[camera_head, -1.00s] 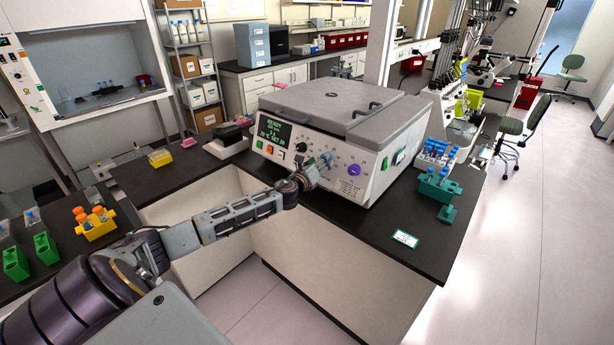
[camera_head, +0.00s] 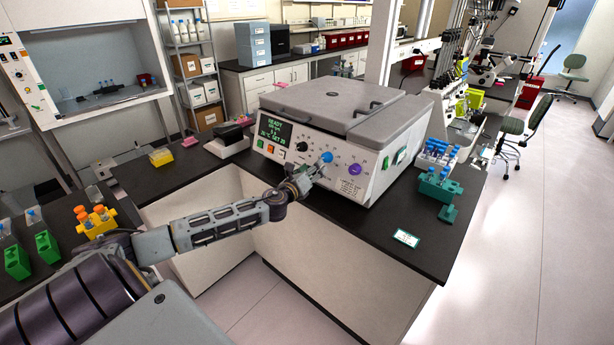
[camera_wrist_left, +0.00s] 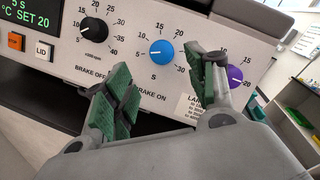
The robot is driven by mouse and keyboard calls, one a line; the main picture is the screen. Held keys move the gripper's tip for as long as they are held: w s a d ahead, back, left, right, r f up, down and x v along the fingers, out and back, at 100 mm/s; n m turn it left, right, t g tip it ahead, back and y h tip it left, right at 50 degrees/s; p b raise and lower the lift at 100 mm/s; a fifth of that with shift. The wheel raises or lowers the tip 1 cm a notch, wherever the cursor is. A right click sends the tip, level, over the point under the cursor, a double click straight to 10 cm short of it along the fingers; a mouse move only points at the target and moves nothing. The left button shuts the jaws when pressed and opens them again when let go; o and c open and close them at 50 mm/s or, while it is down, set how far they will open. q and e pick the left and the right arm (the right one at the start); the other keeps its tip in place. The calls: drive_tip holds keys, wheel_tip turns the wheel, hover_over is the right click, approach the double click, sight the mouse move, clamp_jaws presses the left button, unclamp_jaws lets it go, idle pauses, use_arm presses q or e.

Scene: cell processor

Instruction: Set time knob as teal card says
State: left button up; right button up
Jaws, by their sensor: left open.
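The blue knob (camera_head: 327,157), marked S, is on the centrifuge's front panel. In the left wrist view the blue knob (camera_wrist_left: 161,52) has its white mark pointing left, near 5. The display (camera_wrist_left: 28,14) there reads 5 s and SET 20. My left gripper (camera_head: 314,170) is open and empty in front of the panel. In the wrist view the left gripper's (camera_wrist_left: 161,72) green-padded fingers are spread below and either side of the blue knob, apart from it. The white card with a teal border (camera_head: 406,238) lies on the bench at the front right; its writing is too small to read. My right gripper is not in view.
A black knob (camera_wrist_left: 93,31) is left of the blue one and a purple knob (camera_wrist_left: 234,77) is right of it. The centrifuge (camera_head: 340,110) has a closed lid. A teal tube rack (camera_head: 438,187) stands to its right. The bench front around the card is clear.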

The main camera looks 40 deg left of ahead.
use_arm(q)
drive_tip(key=shift+s+d+r, duration=0.1)
drive_tip(key=shift+s+d, duration=0.05)
drive_tip(key=shift+s, duration=0.8)
drive_tip(key=shift+s+d, duration=0.1)
drive_tip(key=shift+s, duration=0.8)
idle(0.3)
